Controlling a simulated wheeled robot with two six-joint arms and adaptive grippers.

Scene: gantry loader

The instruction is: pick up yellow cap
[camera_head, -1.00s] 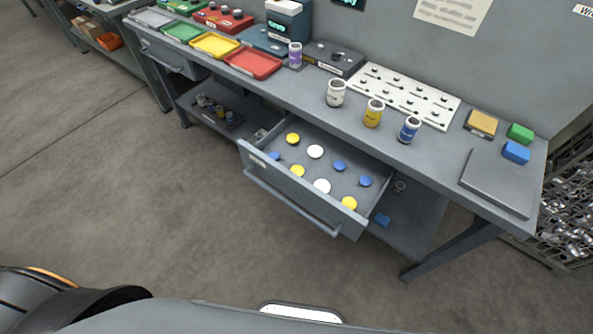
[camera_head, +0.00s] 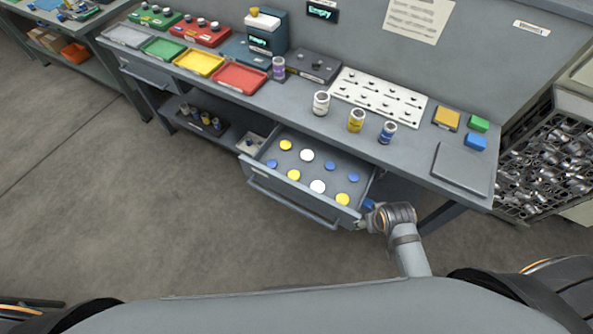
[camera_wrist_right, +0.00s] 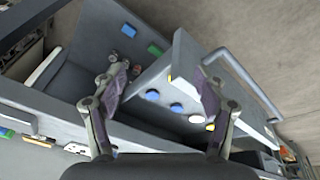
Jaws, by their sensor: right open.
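Three yellow caps lie in the open drawer (camera_head: 268,178) in the head view: one at the back left (camera_head: 286,145), one near the front middle (camera_head: 294,175), and one at the front right (camera_head: 342,199). My right gripper (camera_head: 367,217) is at the drawer's front right corner, beside the front right yellow cap. In the right wrist view its jaws (camera_wrist_right: 162,84) are open and empty, with the drawer between and below them. A yellow sliver (camera_wrist_right: 169,78) shows there at the drawer wall, mostly hidden. My left gripper is out of view.
White caps (camera_head: 318,186) and blue caps (camera_head: 354,178) share the drawer. Yellow (camera_head: 356,121), white (camera_head: 321,103) and blue (camera_head: 387,132) jars stand on the bench above. The drawer front and handle (camera_head: 290,207) jut out over open floor.

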